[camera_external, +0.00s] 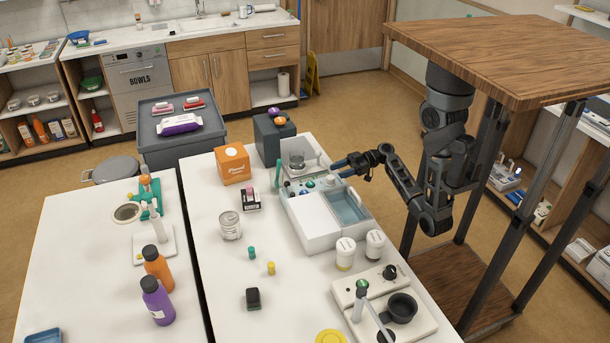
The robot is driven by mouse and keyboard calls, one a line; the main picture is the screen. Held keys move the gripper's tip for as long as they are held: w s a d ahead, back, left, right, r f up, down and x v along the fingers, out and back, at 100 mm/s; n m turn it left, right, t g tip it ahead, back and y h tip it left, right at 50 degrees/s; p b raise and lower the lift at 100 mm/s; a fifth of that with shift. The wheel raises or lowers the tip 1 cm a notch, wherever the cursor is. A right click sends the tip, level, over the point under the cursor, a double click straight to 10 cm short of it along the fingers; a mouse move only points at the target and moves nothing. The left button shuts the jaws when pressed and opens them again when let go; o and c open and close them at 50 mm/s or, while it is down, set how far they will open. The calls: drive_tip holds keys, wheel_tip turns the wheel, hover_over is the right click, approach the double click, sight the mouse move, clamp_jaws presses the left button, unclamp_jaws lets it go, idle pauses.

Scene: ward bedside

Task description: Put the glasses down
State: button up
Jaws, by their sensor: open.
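I cannot make out any glasses for certain in this view. My gripper (342,169) is open. It reaches in from the right, over the right back part of a white and grey compartmented box (318,240) on the white table. Nothing shows clearly between its fingers, which are small and dark with blue near the tips. A clear, round vessel (297,161) stands in a back compartment, left of my gripper and apart from it. Several small green and white items lie in the compartment in front of it. The blue-grey compartment (346,205) below my gripper looks empty.
An orange box (232,164), a can (230,226) and two white-lidded jars (345,253) stand around the box. A device with a dark mug (400,308) is at the front right. The white table (212,283) has free room at the front left. A wooden-topped frame stands right.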

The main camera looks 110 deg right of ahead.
sight(318, 177)
drive_tip(key=shift+r, duration=0.3)
drive_tip(key=w+r+g+p, duration=0.1)
drive_tip(key=g+p, duration=0.1)
drive_tip(key=w+r+g+p, duration=0.2)
drive_tip(key=g+p, duration=0.1)
drive_tip(key=w+r+g+p, duration=0.1)
drive_tip(key=g+p, duration=0.1)
drive_tip(key=shift+w+d+r+g+y+p, duration=0.1)
drive_tip(key=shift+w+r+g+y+p, duration=0.05)
drive_tip(key=shift+r+g+y+p, duration=0.2)
drive_tip(key=shift+w+r+g+p, duration=0.35)
drive_tip(key=shift+r+g+p, duration=0.35)
drive_tip(key=shift+g, duration=0.15)
drive_tip(key=shift+d+p+x, duration=0.15)
drive_tip(key=shift+p+x, duration=0.1)
drive_tip(key=shift+x, duration=1.7)
drive_tip(key=shift+d+p+x, duration=0.2)
drive_tip(key=shift+x, duration=1.75)
drive_tip(key=shift+c, duration=0.5)
drive_tip(key=c, duration=0.8)
wheel_tip(318, 177, up, 10)
drive_tip(key=shift+w+r, duration=0.1)
